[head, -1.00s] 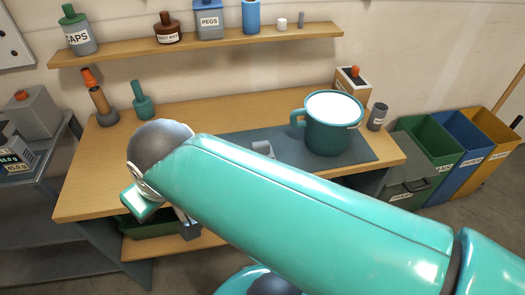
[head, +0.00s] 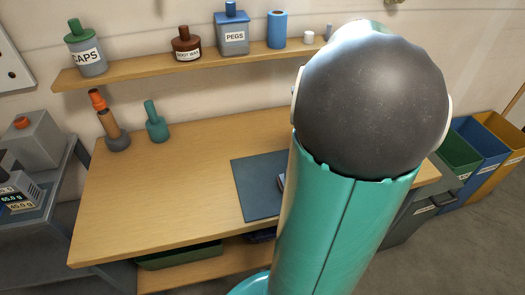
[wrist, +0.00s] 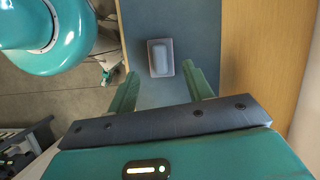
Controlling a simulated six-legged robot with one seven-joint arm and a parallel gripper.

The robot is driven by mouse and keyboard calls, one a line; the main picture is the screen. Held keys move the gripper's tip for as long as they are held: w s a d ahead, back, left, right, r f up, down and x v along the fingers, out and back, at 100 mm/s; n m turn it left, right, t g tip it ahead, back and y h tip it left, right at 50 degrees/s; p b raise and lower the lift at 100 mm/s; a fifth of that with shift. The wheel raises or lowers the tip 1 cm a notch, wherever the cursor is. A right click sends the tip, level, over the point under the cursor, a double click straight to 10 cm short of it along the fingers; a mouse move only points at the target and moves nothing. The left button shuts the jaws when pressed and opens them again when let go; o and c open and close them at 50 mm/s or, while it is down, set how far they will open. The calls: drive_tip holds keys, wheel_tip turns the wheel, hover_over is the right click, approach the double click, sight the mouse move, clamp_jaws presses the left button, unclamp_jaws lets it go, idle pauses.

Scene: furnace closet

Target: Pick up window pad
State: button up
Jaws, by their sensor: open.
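The window pad (wrist: 160,58), a small grey-blue block on a paler rectangular base, lies on the dark blue mat (wrist: 204,22) in the wrist view. In the head view only a sliver of the pad (head: 281,183) shows beside my arm, on the mat (head: 257,199). My gripper (wrist: 160,70) is open and empty. Its two teal fingers point toward the pad, one on each side in the picture, and I see no contact. The gripper is hidden behind my arm in the head view.
The wooden bench (head: 170,200) is clear at its left front. A teal bottle (head: 156,125) and an orange-topped bottle (head: 111,128) stand at its back left. A shelf (head: 140,74) with containers runs above. My arm hides the bench's right part.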

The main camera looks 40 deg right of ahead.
drive_tip(key=shift+m+y, duration=0.3)
drive_tip(key=shift+m, duration=0.5)
drive_tip(key=f, duration=0.8)
drive_tip(key=shift+s+a, duration=0.2)
drive_tip(key=shift+a, duration=0.2)
drive_tip(key=x, duration=0.5)
drive_tip(key=shift+w+f, duration=0.35)
drive_tip(key=shift+f, duration=0.05)
drive_tip(key=c, duration=1.1)
